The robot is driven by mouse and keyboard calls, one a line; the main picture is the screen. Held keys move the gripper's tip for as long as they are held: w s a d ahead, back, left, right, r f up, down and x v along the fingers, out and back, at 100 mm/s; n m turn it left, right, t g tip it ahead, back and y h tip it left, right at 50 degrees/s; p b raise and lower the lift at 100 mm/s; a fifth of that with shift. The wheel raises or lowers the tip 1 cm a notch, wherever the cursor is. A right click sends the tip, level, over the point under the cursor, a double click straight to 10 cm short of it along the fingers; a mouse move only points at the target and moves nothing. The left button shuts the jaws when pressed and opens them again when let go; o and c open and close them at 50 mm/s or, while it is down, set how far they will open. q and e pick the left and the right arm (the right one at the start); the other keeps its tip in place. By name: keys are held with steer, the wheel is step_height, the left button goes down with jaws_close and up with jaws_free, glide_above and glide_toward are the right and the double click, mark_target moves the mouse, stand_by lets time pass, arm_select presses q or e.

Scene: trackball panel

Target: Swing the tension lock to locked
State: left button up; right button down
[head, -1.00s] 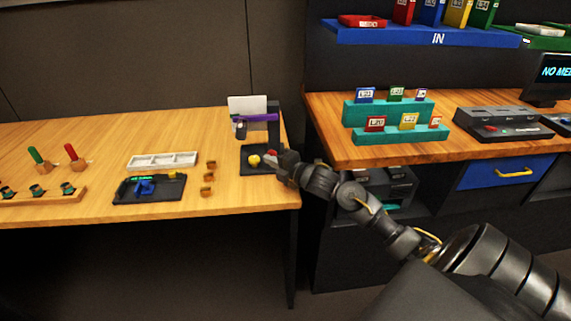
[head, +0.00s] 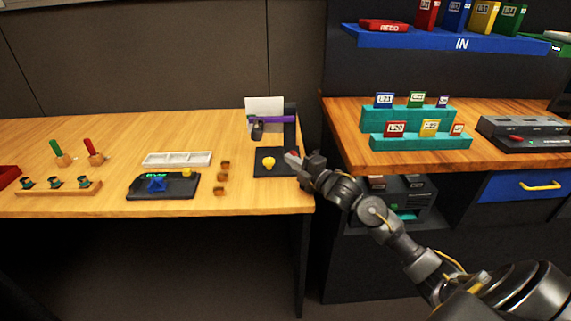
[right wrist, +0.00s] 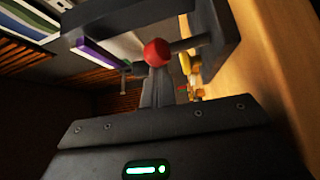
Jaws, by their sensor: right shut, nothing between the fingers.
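The trackball panel (head: 262,172) is a black plate near the right end of the left table, with a yellow ball (head: 268,163) on it. A red ball knob (head: 293,154), which looks like the tension lock's lever end, shows at the panel's right side, partly hidden by my right gripper (head: 291,158). In the right wrist view the red knob (right wrist: 157,52) sits on a grey rod just beyond the fingertips (right wrist: 158,78). My right gripper is shut and empty, close to the knob; I cannot tell if they touch. My left gripper is not in view.
A dark upright (head: 290,118) with a purple bar (head: 276,119) and white sheet (head: 264,105) stands behind the panel. Small orange blocks (head: 222,178) and a black device (head: 163,186) lie to its left. A second bench (head: 345,150) is at right, across a gap.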

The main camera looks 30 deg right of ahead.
steer(key=shift+r, duration=0.4)
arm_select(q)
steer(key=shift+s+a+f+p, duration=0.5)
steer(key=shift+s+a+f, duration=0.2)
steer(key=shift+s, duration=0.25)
arm_select(e)
steer(key=s+a+r, duration=0.7)
steer(key=s+r, duration=0.5)
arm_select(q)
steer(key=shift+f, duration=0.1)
